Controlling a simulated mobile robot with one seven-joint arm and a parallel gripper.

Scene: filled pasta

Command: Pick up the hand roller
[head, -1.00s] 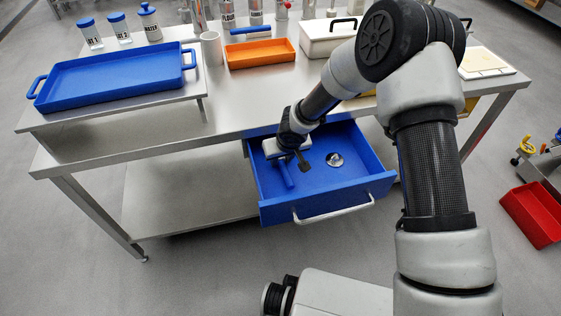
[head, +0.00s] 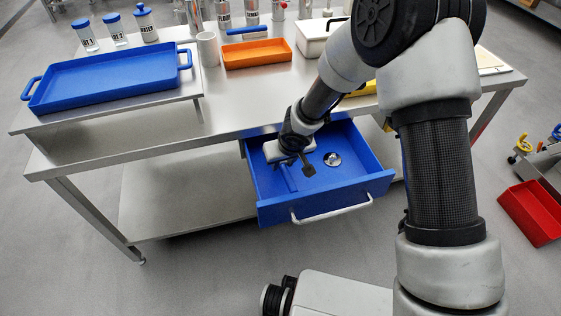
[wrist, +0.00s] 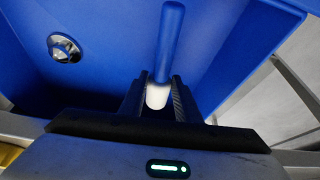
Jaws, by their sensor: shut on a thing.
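The hand roller (wrist: 170,45) shows in the wrist view as a blue stick with a white section (wrist: 157,96) at its near end. My gripper (wrist: 160,100) is shut on it at the white section, one finger on each side. In the head view, my gripper (head: 297,170) is inside the open blue drawer (head: 335,192), on its left side. The roller's blue part (head: 290,179) points toward the drawer's front and blends with the blue floor. I cannot tell whether it touches the floor.
A small round metal piece (head: 332,159) lies in the drawer, right of my gripper; it also shows in the wrist view (wrist: 64,47). The drawer walls stand close around. Above are the steel table, a blue tray (head: 110,99) and an orange tray (head: 257,62).

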